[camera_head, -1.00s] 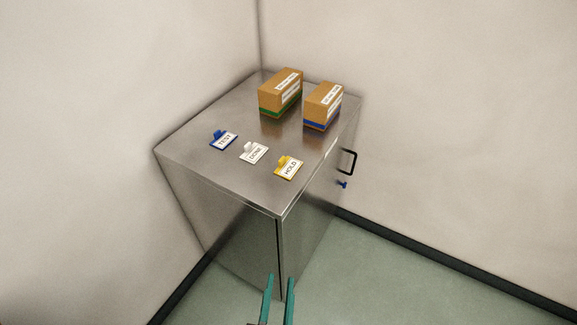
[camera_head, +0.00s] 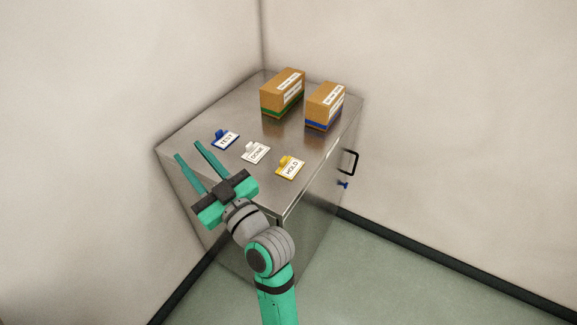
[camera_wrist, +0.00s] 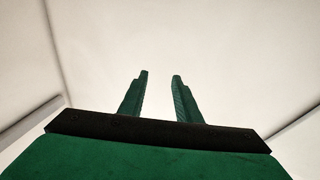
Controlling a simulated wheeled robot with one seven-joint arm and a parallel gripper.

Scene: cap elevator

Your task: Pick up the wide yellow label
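The yellow label (camera_head: 290,168), marked HOLD, lies on the metal cabinet top (camera_head: 215,165) near its front right edge. It has a raised yellow tab. My gripper (camera_head: 187,149) is up in front of the cabinet's left front side, to the left of the yellow label and apart from it. Its two green fingers are spread with nothing between them. The wrist view shows the same fingers (camera_wrist: 160,74) apart and empty against a pale wall; no label shows there.
A white DONE label (camera_head: 256,152) and a blue TEST label (camera_head: 226,139) lie left of the yellow one. Two brown boxes, one green-striped (camera_head: 283,93) and one blue-striped (camera_head: 324,106), stand behind. A black handle (camera_head: 350,163) sticks out at the cabinet's right side.

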